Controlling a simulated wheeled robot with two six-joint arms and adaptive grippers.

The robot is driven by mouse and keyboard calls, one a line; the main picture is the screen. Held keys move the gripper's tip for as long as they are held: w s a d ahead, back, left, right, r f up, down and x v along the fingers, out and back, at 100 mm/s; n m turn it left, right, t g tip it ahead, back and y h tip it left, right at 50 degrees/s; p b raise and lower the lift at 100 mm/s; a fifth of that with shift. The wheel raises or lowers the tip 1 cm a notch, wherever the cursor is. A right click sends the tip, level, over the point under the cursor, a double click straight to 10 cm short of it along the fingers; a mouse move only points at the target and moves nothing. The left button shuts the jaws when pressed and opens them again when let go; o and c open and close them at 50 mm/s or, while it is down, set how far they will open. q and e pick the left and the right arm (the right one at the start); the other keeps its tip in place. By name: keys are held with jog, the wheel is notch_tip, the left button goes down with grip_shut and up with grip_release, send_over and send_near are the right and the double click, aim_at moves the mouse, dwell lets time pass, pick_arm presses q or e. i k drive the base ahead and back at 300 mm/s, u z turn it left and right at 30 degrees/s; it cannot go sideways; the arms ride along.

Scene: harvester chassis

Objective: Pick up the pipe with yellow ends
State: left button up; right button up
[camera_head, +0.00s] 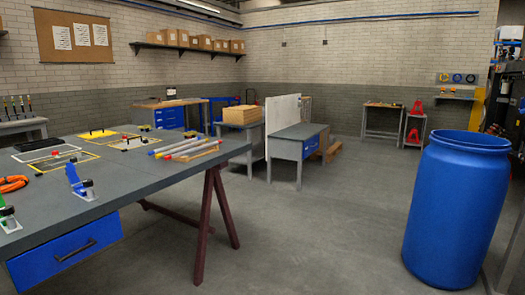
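Several thin pipes with coloured ends lie side by side near the right end of the grey worktable (140,182). One of them, a pipe that looks to have a yellow end (174,148), lies among others with blue and red ends. The pipes are small here, so I cannot clearly make out both ends of each. Neither of my grippers is in view.
A blue clamp-like tool (73,180), an orange coil (13,184) and yellow-framed plates (97,133) are on the worktable. A tall blue barrel (455,210) stands on the right. The floor (300,235) between the worktable and barrel is clear.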

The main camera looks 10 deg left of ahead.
aim_at(159, 156)
jog(key=z, duration=0.1)
jog(key=i, duration=1.8)
jog(key=u, duration=1.4)
jog(key=i, duration=0.75)
jog(key=u, duration=0.9)
